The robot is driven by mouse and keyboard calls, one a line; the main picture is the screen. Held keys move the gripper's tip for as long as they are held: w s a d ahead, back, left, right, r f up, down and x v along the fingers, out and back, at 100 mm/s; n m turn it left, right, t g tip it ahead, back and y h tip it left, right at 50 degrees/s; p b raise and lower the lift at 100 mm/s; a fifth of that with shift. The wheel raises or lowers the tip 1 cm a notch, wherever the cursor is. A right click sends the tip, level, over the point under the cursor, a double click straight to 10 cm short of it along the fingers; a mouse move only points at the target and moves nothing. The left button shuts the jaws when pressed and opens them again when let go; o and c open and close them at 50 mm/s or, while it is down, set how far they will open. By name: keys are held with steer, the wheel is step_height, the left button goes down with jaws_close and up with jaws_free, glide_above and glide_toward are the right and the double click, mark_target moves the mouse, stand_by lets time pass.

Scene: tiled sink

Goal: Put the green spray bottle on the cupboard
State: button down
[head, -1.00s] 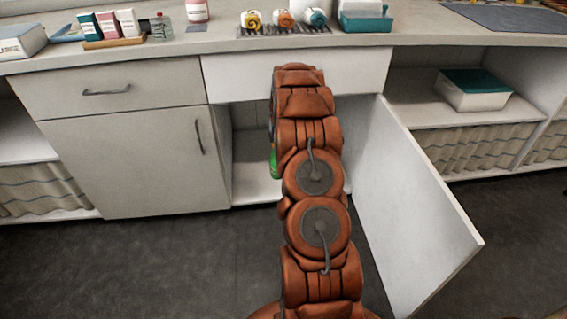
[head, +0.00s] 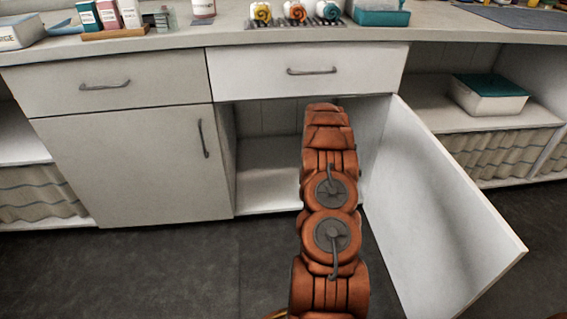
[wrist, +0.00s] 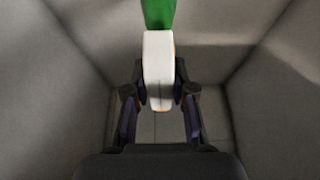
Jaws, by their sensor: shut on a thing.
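The green spray bottle (wrist: 158,12) shows at the top of the wrist view, with its white part (wrist: 157,62) reaching down between my fingers. My gripper (wrist: 159,92) is shut on that white part. Grey cupboard walls surround it in the wrist view. In the head view, my arm reaches into the open cupboard (head: 262,185) under the counter. My own arm hides the gripper and bottle there. I cannot tell whether the bottle touches the cupboard floor.
The cupboard door (head: 440,200) stands open at the right of my arm. A closed drawer (head: 310,72) is just above the opening. The visible left part of the cupboard floor is bare. A white box with a teal lid (head: 488,96) sits on the right shelf.

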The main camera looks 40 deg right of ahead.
steer(key=w+a+f+b, duration=0.2)
steer(key=w, duration=0.3)
steer(key=w+a+f+b, duration=0.2)
steer(key=w, duration=0.4)
steer(key=shift+a+f+b, duration=0.3)
steer(key=shift+b, duration=0.1)
steer(key=shift+w, duration=0.1)
steer(key=c, duration=1)
jaws_free()
steer(key=shift+f, duration=0.1)
